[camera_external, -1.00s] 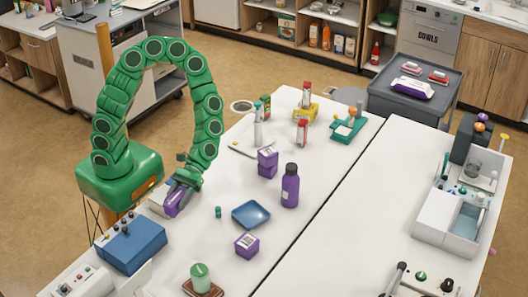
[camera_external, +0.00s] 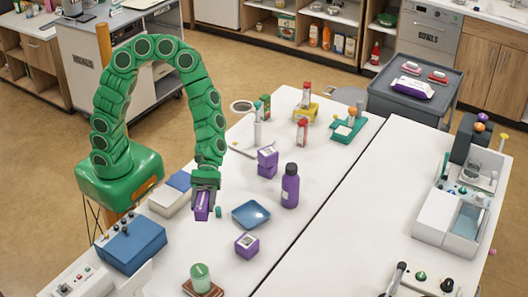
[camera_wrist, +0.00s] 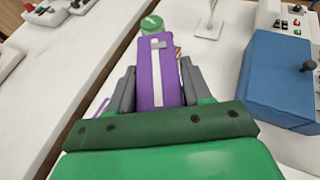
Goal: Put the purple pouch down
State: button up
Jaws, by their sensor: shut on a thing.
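The purple pouch (camera_external: 202,206) is held in my gripper (camera_external: 205,190) over the left part of the white table. It has a pale strip on its face. In the wrist view the pouch (camera_wrist: 157,75) stands out between the two grey fingers of my gripper (camera_wrist: 155,88), which are shut on its sides. I cannot tell for certain whether its lower end touches the table.
A blue tray (camera_external: 251,214) and a small teal item (camera_external: 218,212) lie just right of the pouch. A purple box (camera_external: 247,245), a purple bottle (camera_external: 290,186) and stacked purple boxes (camera_external: 267,161) stand nearby. A blue box (camera_external: 136,242) is at the left; a green-lidded cup (camera_external: 200,278) is in front.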

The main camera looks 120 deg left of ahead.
jog(key=w+a+r+n+t+y, duration=0.3)
jog(key=w+r+n, duration=0.1)
jog(key=w, duration=0.4)
jog(key=w+a+r+n+t+y, duration=0.3)
jog(key=w+r, duration=0.3)
jog(key=w, duration=0.2)
jog(key=shift+a+n+t+y, duration=0.2)
jog(key=shift+n+t+y, duration=0.2)
jog(key=shift+n+y, duration=0.45)
